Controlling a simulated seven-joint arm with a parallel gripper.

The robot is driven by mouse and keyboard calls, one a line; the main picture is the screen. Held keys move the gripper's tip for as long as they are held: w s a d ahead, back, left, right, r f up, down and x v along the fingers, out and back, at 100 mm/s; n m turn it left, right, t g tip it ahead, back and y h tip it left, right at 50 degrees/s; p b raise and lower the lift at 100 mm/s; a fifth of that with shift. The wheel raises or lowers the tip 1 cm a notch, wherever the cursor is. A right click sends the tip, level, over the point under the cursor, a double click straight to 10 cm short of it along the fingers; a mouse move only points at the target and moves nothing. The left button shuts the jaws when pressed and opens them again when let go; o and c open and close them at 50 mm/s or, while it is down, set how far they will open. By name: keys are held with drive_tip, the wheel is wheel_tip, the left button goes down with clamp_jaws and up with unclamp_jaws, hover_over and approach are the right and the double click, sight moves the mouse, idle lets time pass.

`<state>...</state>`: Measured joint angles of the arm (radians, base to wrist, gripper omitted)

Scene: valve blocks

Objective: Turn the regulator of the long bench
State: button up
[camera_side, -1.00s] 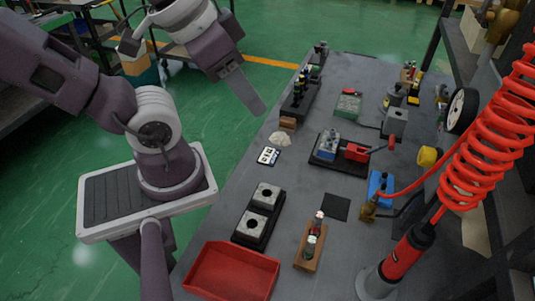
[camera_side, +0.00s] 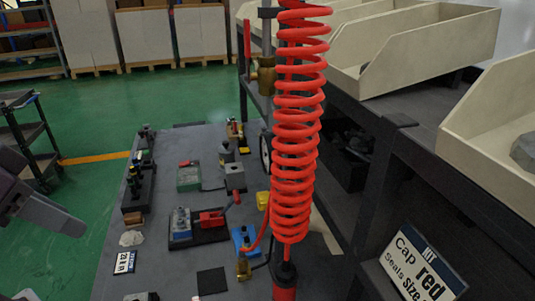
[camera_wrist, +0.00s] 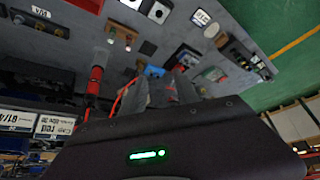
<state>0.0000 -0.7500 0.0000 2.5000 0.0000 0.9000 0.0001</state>
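The long bench (camera_side: 120,255) is the dark grey table running away from the side camera. A brass fitting (camera_side: 243,268) with a red line stands near a blue block (camera_side: 243,243) on its right side. Another brass fitting (camera_side: 263,75) sits higher, behind the red coiled hose (camera_side: 298,130). I cannot tell which one is the regulator. In the wrist view my gripper (camera_wrist: 158,92) shows two grey fingers that look apart, with nothing seen between them, above the bench. In the side view only a grey part of my arm shows at the left edge.
A red-handled valve block (camera_side: 211,218), a green box (camera_side: 189,178) and a dark valve rack (camera_side: 138,185) stand on the bench. The coiled hose hangs in front of the bench's right side. Shelving with cream bins (camera_side: 410,50) and a label card (camera_side: 422,268) borders the right.

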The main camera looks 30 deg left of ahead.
drive_tip(key=shift+o, duration=2)
drive_tip(key=w+a+f+n+g+y, duration=0.1)
drive_tip(key=w+a+f+n, duration=0.1)
drive_tip(key=w+f, duration=0.5)
drive_tip(key=w+a, duration=0.1)
drive_tip(key=w, duration=0.2)
drive_tip(key=shift+a+f+y, duration=0.3)
drive_tip(key=shift+f+y, duration=0.1)
drive_tip(key=n+t+h, duration=0.8)
drive_tip(key=n+h, duration=0.6)
drive_tip(key=n, duration=0.2)
approach(264, 201)
drive_tip(key=w+f, duration=0.1)
drive_tip(key=f, duration=0.1)
drive_tip(key=x, duration=0.7)
drive_tip(key=shift+w+a+r, duration=0.3)
clamp_jaws()
